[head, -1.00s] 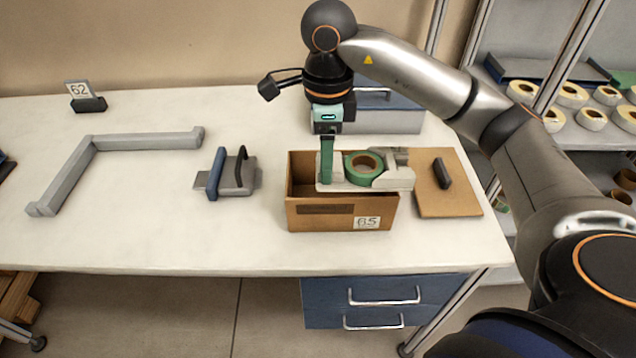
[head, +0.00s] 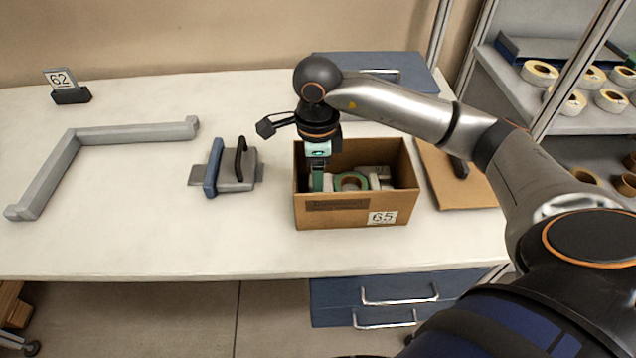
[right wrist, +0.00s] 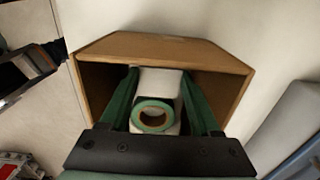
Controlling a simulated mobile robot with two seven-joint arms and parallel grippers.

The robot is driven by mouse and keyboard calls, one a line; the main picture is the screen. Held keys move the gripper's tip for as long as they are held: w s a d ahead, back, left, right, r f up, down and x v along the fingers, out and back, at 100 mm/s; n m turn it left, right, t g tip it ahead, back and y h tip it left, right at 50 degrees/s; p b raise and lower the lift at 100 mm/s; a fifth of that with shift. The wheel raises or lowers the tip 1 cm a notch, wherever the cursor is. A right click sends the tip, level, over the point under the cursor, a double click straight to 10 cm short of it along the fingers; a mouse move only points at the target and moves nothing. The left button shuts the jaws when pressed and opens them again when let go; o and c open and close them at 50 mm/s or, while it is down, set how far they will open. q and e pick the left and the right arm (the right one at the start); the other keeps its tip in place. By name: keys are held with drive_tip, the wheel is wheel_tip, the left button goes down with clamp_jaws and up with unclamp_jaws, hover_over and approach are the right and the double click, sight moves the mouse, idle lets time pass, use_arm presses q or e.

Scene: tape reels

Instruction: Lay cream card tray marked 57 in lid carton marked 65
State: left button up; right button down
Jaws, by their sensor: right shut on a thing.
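The carton marked 65 (head: 350,216) stands open on the white table. The cream card tray (head: 381,173) is inside the carton, below its rim, with a green tape reel (head: 351,181) on it. My right gripper (head: 317,181) reaches down into the carton at its left end and is shut on the tray. In the right wrist view the green fingers (right wrist: 166,105) stand on either side of the pale tray (right wrist: 158,84), with the reel (right wrist: 152,116) between them. The number on the tray cannot be read. Whether the tray touches the carton floor is hidden. My left gripper is not in view.
A brown lid with a dark handle (head: 459,168) lies right of the carton. A grey tool with a blue bar (head: 214,167) lies to the left, beyond it a grey angled frame (head: 60,172) and the 62 sign (head: 60,79). A shelf with tape reels stands at right.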

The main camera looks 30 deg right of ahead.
drive_tip(key=shift+f, duration=1.1)
drive_tip(key=shift+f, duration=0.1)
drive_tip(key=shift+c, duration=0.5)
unclamp_jaws()
wheel_tip(320, 180, up, 12)
